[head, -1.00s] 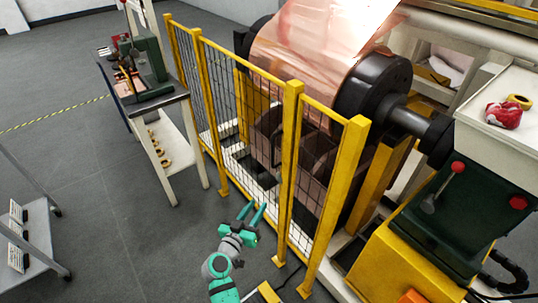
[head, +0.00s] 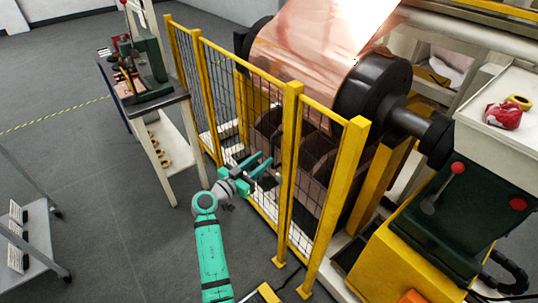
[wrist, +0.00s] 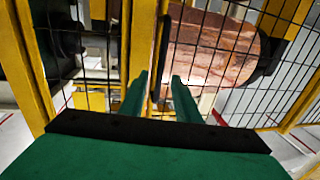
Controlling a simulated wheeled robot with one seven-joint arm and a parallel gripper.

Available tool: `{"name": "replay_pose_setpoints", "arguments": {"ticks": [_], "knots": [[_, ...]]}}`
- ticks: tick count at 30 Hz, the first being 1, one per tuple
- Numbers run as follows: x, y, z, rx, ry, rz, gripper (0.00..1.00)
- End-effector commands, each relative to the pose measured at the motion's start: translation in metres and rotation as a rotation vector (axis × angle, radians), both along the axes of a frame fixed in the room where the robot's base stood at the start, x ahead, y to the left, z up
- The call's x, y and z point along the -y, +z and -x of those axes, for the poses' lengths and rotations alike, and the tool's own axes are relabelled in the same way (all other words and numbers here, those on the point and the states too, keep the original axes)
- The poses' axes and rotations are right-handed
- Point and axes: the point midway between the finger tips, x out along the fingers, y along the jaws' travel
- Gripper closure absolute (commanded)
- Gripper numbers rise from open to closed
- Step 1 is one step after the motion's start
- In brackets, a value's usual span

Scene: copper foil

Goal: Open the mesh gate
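The mesh gate (head: 245,63) is part of a yellow-framed, dark wire fence in front of the copper roll. Its panels look lined up, with no clear opening; I cannot tell exactly which panel swings. My green gripper (head: 265,163) is beside the wide middle panel, left of the thick yellow post (head: 288,150). In the wrist view, the two fingers (wrist: 160,78) are apart, with the mesh close ahead. A dark upright bar (wrist: 160,55) shows between the fingertips; I cannot tell whether they touch it. No grip on the gate is visible.
The copper roll (head: 310,50) is behind the fence. A workbench (head: 150,100) with tools stands at the left, and a grey cart (head: 40,225) is at the lower left. A yellow and green machine (head: 425,225) stands at the right. The grey floor between is mostly clear.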

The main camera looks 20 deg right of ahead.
Motion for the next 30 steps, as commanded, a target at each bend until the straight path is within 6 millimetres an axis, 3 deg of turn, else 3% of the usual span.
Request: {"name": "replay_pose_setpoints", "arguments": {"ticks": [3,9,20,24,30], "knots": [[0.018,0.000,-0.010,-0.001,-0.003,-0.002,0.71],[0.033,0.000,-0.020,-0.001,0.000,-0.001,0.71],[0.041,-0.001,-0.022,-0.001,-0.003,0.000,0.71],[0.038,0.000,-0.022,-0.001,-0.001,0.000,0.99],[0.037,0.000,-0.022,-0.001,-0.001,0.000,1.00]]}}
